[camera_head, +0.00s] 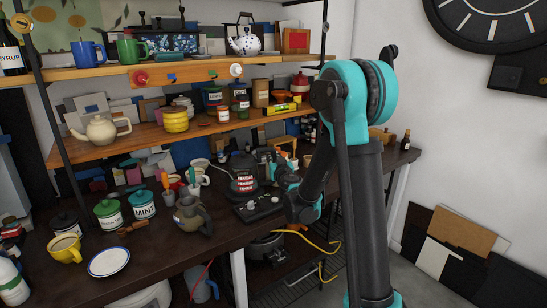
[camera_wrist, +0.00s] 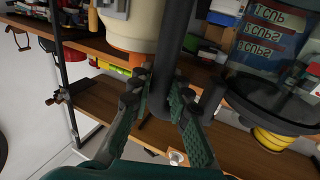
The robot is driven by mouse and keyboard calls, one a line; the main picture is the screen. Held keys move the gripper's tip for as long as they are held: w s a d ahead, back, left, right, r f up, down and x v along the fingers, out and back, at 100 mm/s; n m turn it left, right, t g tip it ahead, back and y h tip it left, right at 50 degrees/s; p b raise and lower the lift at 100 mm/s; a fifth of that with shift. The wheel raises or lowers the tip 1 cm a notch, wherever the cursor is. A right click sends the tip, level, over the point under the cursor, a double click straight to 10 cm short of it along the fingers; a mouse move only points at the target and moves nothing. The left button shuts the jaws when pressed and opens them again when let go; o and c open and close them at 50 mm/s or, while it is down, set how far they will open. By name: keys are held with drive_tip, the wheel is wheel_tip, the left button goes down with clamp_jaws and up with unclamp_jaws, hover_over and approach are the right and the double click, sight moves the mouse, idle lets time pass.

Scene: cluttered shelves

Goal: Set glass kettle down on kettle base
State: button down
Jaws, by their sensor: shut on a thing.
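The glass kettle (camera_head: 243,182), a clear jug with red level marks and dark fittings, stands out in the head view just left of my gripper (camera_head: 277,168). The kettle looks upright over the bench, close to a black unit with pale knobs (camera_head: 259,208). I cannot tell whether its underside touches anything. I cannot make out the kettle base clearly; the kettle and my arm may hide it.
A grey jug (camera_head: 193,215) stands left of the black unit. Mugs and lidded canisters, including a teal mint canister (camera_head: 143,205), crowd the bench's left. A loaded shelf (camera_head: 180,132) hangs above and behind. A yellow cable (camera_head: 318,240) runs below the bench.

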drive_tip(key=c, duration=1.3)
unclamp_jaws()
drive_tip(key=shift+c, duration=0.2)
drive_tip(key=v, duration=1.2)
